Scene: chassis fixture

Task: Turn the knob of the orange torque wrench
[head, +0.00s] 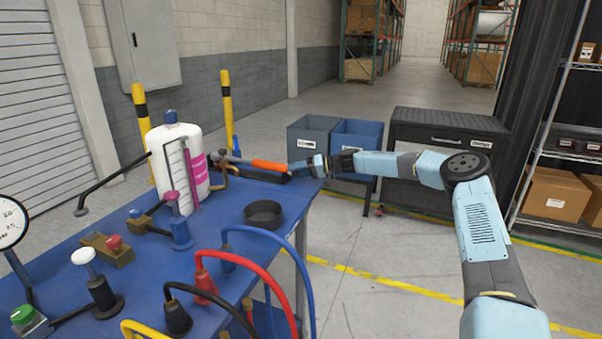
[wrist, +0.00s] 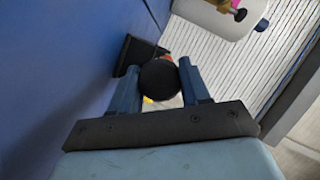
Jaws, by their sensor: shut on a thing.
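The orange torque wrench (head: 270,165) lies roughly level at the far edge of the blue table, its orange handle pointing right toward my gripper. My gripper (head: 308,166) is at the right end of the handle. In the wrist view, my gripper (wrist: 160,76) is shut with its two blue fingers on either side of a round black knob (wrist: 160,82), which faces the camera. A bit of orange shows behind the knob, and the rest of the wrench is mostly hidden there.
The blue table (head: 245,190) holds a white tank (head: 168,145), a black round dish (head: 263,214), several valves and coloured hoses. A dark block (wrist: 133,54) is close to the left finger. Blue-grey bins (head: 355,138) and a black cabinet (head: 430,165) stand beyond.

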